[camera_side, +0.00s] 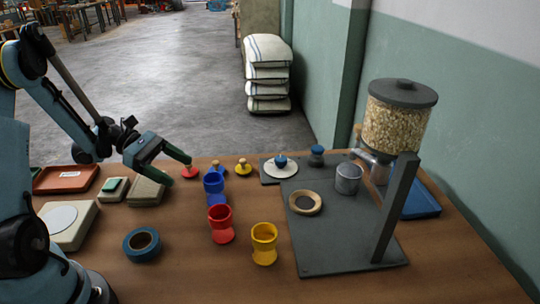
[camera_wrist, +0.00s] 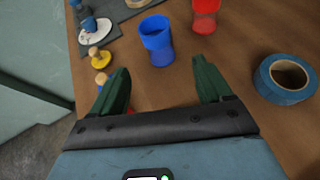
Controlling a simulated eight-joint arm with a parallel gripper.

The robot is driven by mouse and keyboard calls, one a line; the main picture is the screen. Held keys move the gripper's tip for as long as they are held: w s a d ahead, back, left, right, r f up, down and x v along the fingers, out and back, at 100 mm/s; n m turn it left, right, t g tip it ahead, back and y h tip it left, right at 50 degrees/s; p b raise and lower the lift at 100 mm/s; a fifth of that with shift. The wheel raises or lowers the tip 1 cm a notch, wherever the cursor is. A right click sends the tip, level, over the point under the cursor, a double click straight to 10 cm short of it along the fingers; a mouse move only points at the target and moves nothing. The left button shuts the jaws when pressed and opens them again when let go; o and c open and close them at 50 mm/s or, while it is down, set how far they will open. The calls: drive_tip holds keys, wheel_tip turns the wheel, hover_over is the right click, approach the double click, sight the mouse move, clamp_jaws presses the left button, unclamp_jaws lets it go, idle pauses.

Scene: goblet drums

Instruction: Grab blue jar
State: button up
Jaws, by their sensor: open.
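The blue jar (camera_side: 214,185) is a waisted, goblet-shaped cup. It stands upright on the wooden table, and in the wrist view (camera_wrist: 157,42) it lies just beyond the fingertips, between their lines. My gripper (camera_side: 176,170) is tilted down to the left of the jar in the side view. Its green fingers are spread, with nothing between the tips in the wrist view (camera_wrist: 162,66). The fingers do not appear to touch the jar. A red jar (camera_side: 221,225) of the same shape stands near it, and a yellow jar (camera_side: 264,243) stands closer to the side camera.
Small knobbed lids, one red (camera_side: 190,172) and one yellow (camera_side: 243,168), lie near the jar. A blue tape roll (camera_side: 130,253) lies at the left front. A dark board (camera_side: 325,252) with a grain dispenser (camera_side: 392,125) and upright post fills the right.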

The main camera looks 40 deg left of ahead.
sight(214, 188)
drive_tip(key=shift+s+a+f, duration=0.15)
drive_tip(key=shift+a+f, duration=0.05)
drive_tip(key=shift+a, duration=0.05)
drive_tip(key=shift+d+f+h, duration=0.1)
drive_tip(key=shift+d+h, duration=0.05)
drive_tip(key=shift+h, duration=0.15)
drive_tip(key=x, duration=0.6)
drive_tip(key=shift+d, duration=0.15)
drive_tip(key=shift+w+r+x, duration=0.1)
drive_tip(key=shift+w+x, duration=0.05)
drive_tip(key=shift+x, duration=0.75)
drive_tip(key=shift+w+r+x, duration=0.1)
drive_tip(key=shift+w+x, duration=0.05)
drive_tip(key=shift+x, duration=0.75)
drive_tip(key=shift+w+r+x, duration=0.1)
drive_tip(key=shift+w+x, duration=0.05)
drive_tip(key=shift+x, duration=0.7)
drive_tip(key=shift+c, duration=0.3)
drive_tip(key=c, duration=1)
